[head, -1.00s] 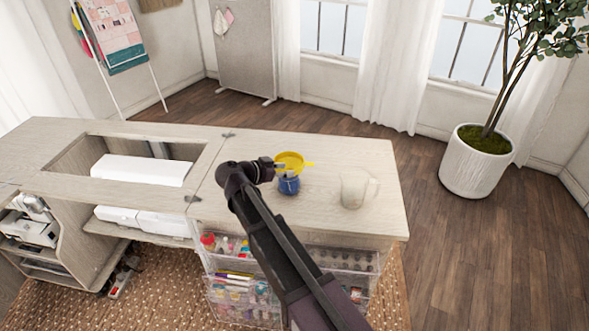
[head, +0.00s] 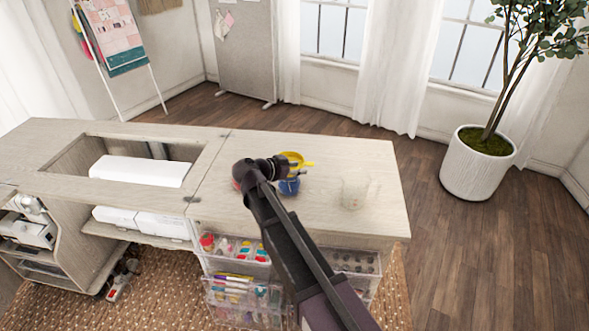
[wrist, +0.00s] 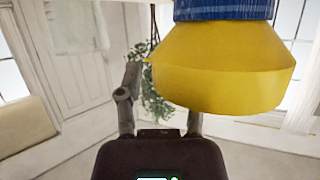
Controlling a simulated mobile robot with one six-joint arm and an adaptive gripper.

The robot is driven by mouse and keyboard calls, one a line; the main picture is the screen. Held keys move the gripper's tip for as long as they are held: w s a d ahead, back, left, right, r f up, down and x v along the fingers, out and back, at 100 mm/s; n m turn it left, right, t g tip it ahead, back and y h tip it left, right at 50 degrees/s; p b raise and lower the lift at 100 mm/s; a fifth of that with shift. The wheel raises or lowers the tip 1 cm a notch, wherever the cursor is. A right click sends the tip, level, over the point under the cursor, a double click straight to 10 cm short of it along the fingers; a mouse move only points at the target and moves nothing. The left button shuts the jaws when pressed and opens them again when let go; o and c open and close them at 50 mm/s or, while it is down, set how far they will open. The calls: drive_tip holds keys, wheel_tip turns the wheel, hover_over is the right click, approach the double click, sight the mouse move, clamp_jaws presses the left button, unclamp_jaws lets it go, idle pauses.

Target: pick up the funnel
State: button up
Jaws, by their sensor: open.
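The yellow funnel (head: 297,162) sits on top of a blue jar (head: 289,187) on the cabinet top. My gripper (head: 281,167) is at its left side, with its fingertips mostly hidden in the head view. The wrist view, which looks upside down, shows the funnel (wrist: 220,68) large and close, with the blue jar (wrist: 222,9) against it. My gripper (wrist: 163,105) is open there; the funnel covers part of the right finger. I cannot tell whether the fingers touch the funnel. The left finger is clear of it.
A pale cream jug (head: 355,192) stands to the right on the cabinet top (head: 385,180). A small red item (head: 236,184) shows just left of my wrist. Clear drawers of supplies (head: 235,285) are below. The surface behind the funnel is clear.

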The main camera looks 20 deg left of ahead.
clamp_jaws()
drive_tip(key=shift+r, duration=0.15)
idle(0.4)
wheel_tip(320, 180, up, 3)
drive_tip(key=p, duration=0.3)
drive_tip(key=s+a+r+p, duration=0.1)
drive_tip(key=s+a+p, duration=0.1)
drive_tip(key=s, duration=1.3)
drive_tip(key=shift+s+a+r, duration=0.35)
drive_tip(key=shift+s+a, duration=0.05)
drive_tip(key=shift+a, duration=0.05)
